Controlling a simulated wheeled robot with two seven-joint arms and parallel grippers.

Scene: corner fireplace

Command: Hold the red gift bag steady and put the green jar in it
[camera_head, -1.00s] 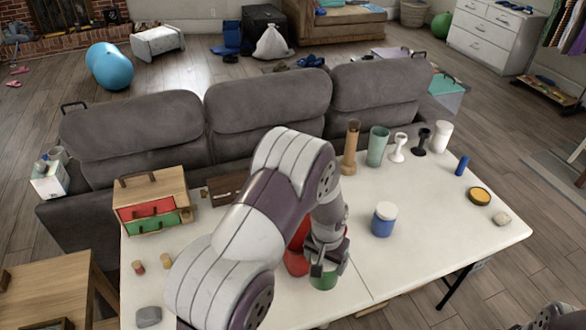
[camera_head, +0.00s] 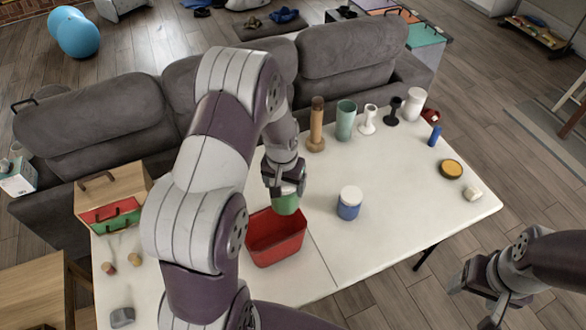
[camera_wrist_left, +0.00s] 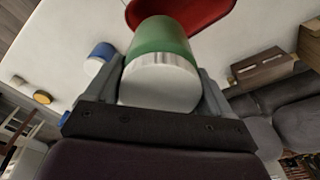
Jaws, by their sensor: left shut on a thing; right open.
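The red gift bag (camera_head: 262,245) stands open-topped on the white table, partly overlapped by my left arm in the head view. My left gripper (camera_head: 286,190) is shut on the green jar (camera_head: 286,205) and holds it over the bag's far rim, above the table. In the left wrist view the green jar (camera_wrist_left: 162,38) sits between the fingers with its white lid toward the camera. The red bag (camera_wrist_left: 200,10) shows just beyond it, its inside mostly out of sight. My right gripper (camera_head: 476,285) is open and empty off the table's right edge, away from the bag.
A blue jar with a white lid (camera_head: 348,204) stands right of the bag. A row of vases and goblets (camera_head: 346,120) lines the back edge. A drawer box (camera_head: 112,200) stands left. The table's front right (camera_head: 400,225) is clear.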

